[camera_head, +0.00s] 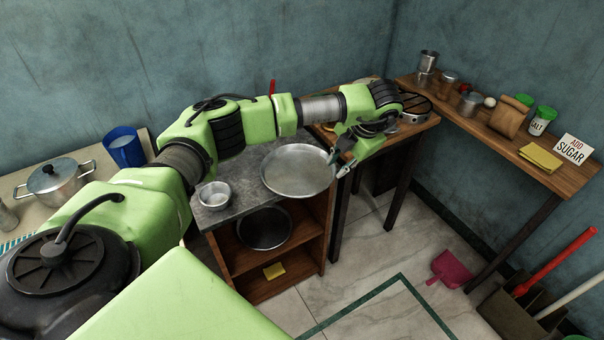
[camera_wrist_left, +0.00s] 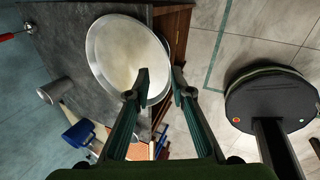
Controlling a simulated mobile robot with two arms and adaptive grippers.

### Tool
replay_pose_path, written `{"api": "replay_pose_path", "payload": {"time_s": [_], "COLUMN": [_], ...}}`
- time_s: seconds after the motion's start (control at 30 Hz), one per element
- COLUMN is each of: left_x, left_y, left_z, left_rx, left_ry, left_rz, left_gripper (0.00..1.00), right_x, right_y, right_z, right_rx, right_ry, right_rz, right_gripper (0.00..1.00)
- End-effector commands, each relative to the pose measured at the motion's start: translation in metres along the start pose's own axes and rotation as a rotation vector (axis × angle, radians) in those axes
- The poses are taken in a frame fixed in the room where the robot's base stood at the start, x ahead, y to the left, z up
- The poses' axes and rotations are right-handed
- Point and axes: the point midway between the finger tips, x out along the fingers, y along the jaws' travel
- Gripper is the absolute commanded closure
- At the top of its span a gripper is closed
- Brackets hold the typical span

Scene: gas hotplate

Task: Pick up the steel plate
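The round steel plate (camera_head: 298,170) lies on the grey top of a small wooden cabinet, at its right edge. In the left wrist view the plate (camera_wrist_left: 112,48) is at upper centre. My left gripper (camera_head: 341,168) is at the plate's right rim. In the left wrist view its fingers (camera_wrist_left: 160,78) are apart, one over the plate and one outside the rim, with the rim between them. I see no clear grip on the plate. My right gripper is in neither view.
A small metal bowl (camera_head: 214,195) stands left of the plate. A dark round pan (camera_head: 264,228) and a yellow cloth (camera_head: 274,271) are on shelves below. A wooden table with a hotplate (camera_head: 413,107) stands behind my gripper. The floor in front is mostly clear.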

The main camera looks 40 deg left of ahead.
Motion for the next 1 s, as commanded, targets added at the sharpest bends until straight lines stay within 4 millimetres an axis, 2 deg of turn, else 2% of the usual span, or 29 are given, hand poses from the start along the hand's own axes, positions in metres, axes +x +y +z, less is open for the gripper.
{"api": "replay_pose_path", "payload": {"time_s": [0.07, 0.17, 0.4, 0.47, 0.6, 0.7, 0.97, 1.0], "left_x": [0.014, 0.027, 0.044, 0.052, 0.074, 0.084, 0.087, 0.087], "left_y": [0.0, 0.0, -0.002, -0.004, -0.007, -0.007, -0.007, -0.007], "left_z": [-0.001, -0.001, -0.003, -0.005, -0.006, -0.005, -0.005, -0.005], "left_rx": [0.0, -0.001, 0.0, 0.0, -0.002, -0.001, -0.001, -0.001], "left_ry": [0.002, 0.002, 0.003, 0.004, 0.002, 0.0, -0.001, -0.001], "left_rz": [0.0, -0.001, 0.0, 0.0, 0.0, -0.001, 0.0, 0.0], "left_gripper": [0.79, 0.79, 0.79, 0.79, 0.79, 0.79, 0.79, 0.86], "right_x": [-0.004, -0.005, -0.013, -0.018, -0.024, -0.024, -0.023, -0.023], "right_y": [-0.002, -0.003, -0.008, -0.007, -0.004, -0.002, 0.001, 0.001], "right_z": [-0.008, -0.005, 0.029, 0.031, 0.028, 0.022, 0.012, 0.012], "right_rx": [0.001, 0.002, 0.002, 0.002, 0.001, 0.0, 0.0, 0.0], "right_ry": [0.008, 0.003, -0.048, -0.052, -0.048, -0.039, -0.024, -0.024], "right_rz": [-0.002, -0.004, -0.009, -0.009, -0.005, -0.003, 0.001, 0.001], "right_gripper": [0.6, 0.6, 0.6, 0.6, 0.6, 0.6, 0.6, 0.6]}}
